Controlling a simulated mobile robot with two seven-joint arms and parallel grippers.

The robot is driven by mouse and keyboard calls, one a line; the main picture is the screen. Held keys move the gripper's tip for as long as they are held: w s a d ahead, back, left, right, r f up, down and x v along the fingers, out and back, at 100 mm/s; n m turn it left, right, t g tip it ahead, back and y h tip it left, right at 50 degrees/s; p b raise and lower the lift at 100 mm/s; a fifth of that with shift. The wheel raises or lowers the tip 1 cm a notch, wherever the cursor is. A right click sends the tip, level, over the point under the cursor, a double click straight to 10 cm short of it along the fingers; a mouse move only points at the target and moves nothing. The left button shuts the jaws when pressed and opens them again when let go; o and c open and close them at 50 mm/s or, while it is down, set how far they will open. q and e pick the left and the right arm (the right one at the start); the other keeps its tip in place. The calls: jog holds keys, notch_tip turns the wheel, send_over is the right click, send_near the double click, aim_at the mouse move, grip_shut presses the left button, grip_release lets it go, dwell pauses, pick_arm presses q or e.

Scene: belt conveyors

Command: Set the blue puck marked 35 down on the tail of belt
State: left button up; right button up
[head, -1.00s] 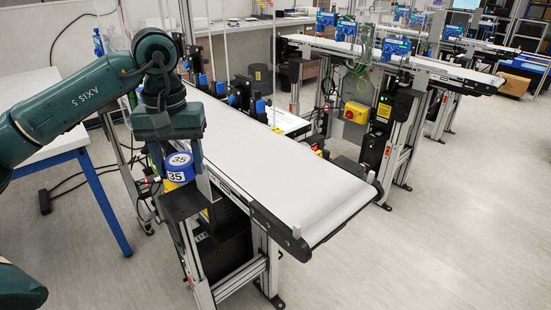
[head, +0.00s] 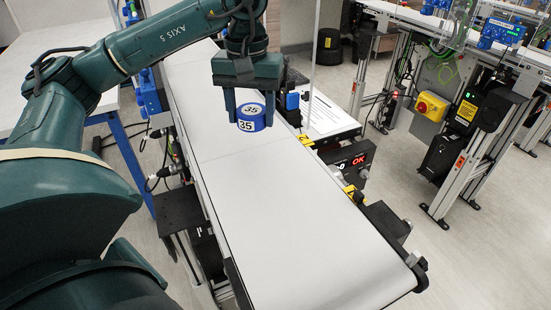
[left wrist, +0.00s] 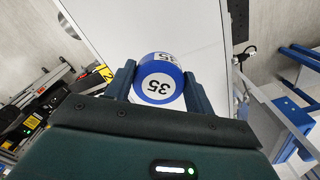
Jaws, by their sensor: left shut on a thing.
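The blue puck marked 35 (head: 251,117) is between the fingers of my left gripper (head: 250,113), over the white belt (head: 240,200). In the left wrist view the puck (left wrist: 159,80) sits between the two dark fingers of the gripper (left wrist: 160,85), with its white 35 label facing the camera. My left gripper is shut on it. The puck is close to the belt surface; I cannot tell whether it touches. The belt's near end (head: 350,285) is bare. My right gripper is not in view.
A white table (head: 60,70) is at the left. Another conveyor stand with a yellow switch box (head: 432,106) is at the right, across open floor (head: 440,255).

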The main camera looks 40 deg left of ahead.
aim_at(248, 113)
pick_arm(q)
jog(key=f, duration=0.3)
jog(key=shift+s, duration=0.25)
jog(key=shift+w+f, duration=0.1)
jog(key=shift+f, duration=2.2)
jog(key=shift+f, duration=0.2)
jog(key=o, duration=1)
notch_tip(248, 113, up, 12)
jog(key=shift+r, duration=0.25)
